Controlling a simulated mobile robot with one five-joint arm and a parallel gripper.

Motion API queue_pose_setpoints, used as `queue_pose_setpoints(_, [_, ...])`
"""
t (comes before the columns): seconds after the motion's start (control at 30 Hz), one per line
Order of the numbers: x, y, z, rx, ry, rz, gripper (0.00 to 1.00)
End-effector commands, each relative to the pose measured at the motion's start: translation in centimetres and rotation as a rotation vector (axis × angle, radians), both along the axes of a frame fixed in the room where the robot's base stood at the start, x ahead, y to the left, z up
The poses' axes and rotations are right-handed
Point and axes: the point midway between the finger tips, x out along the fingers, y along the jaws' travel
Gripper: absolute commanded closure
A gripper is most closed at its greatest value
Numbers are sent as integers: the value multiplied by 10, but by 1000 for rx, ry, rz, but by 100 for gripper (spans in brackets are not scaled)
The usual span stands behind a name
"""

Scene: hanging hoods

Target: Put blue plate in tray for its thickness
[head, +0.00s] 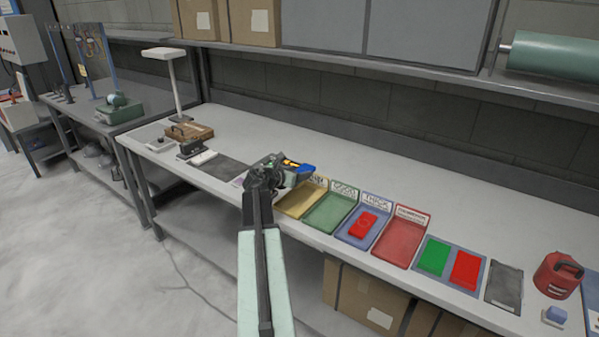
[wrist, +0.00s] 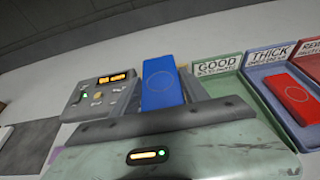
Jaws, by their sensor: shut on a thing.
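The blue plate (wrist: 163,83) stands out from between the jaws of my gripper (wrist: 165,108) in the wrist view. In the head view the plate (head: 304,169) shows at the gripper (head: 284,174), above the bench near the yellow tray (head: 297,204). My gripper is shut on the plate. The green tray (head: 332,213) is labelled GOOD and looks empty. The blue tray (head: 349,237) is labelled THICK and holds a red plate (head: 363,225). The red tray (head: 400,239) looks empty. The yellow tray's label is partly hidden.
A grey device (wrist: 98,92) with a lit orange display and knobs is left of the plate; its reading is illegible. A green plate (head: 434,257) and a red plate (head: 466,268) lie on a blue mat right of the trays.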

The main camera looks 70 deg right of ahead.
Motion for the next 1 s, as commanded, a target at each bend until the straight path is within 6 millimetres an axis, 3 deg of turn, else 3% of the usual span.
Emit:
queue_pose_setpoints(0.6, [-1, 0, -94, 0, 1, -2, 95])
queue_pose_setpoints(0.77, [-1, 0, -106, 0, 1, -3, 95])
queue_pose_setpoints(1.0, [-2, 0, -104, 0, 0, -3, 95])
